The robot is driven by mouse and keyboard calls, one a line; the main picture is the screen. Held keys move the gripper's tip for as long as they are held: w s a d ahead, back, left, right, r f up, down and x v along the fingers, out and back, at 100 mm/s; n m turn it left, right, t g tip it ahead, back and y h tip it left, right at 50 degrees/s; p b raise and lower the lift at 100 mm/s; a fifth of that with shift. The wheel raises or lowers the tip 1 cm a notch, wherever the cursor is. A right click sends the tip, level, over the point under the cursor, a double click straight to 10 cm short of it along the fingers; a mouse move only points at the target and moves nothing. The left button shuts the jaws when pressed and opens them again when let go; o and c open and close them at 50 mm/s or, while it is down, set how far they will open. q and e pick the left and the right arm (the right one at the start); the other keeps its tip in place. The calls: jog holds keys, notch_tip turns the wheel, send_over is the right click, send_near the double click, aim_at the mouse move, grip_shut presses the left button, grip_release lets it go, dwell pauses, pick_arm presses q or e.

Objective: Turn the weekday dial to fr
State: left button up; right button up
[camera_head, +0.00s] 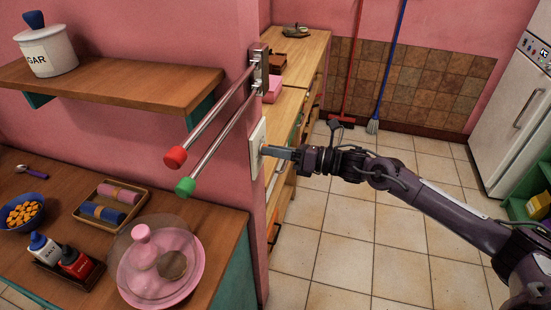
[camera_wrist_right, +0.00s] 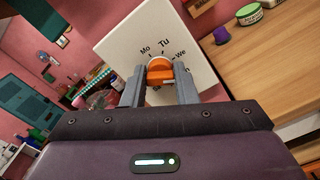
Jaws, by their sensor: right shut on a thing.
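The weekday dial is a white panel on the wall's end face, seen edge-on in the head view (camera_head: 257,140). In the right wrist view the white panel (camera_wrist_right: 128,45) shows the labels Mo, Tu and We around an orange knob (camera_wrist_right: 160,72). My right gripper (camera_head: 268,151) reaches in from the right. In the right wrist view its fingers (camera_wrist_right: 160,80) are shut on the orange knob. The labels below the knob, including Fr, are hidden or unreadable behind the fingers. My left gripper is in neither view.
A metal rack with red (camera_head: 175,157) and green (camera_head: 185,187) tipped rods juts out left of the panel. A wooden shelf (camera_head: 110,83) holds a sugar pot (camera_head: 48,52). The counter below holds a pink cake dish (camera_head: 190,273). Tiled floor (camera_head: 375,235) is clear on the right.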

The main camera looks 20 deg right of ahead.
jog(key=shift+f+m+b, duration=0.1)
jog(key=shift+m+b, duration=1.5)
jog(key=shift+m, duration=4)
jog(key=o, duration=1)
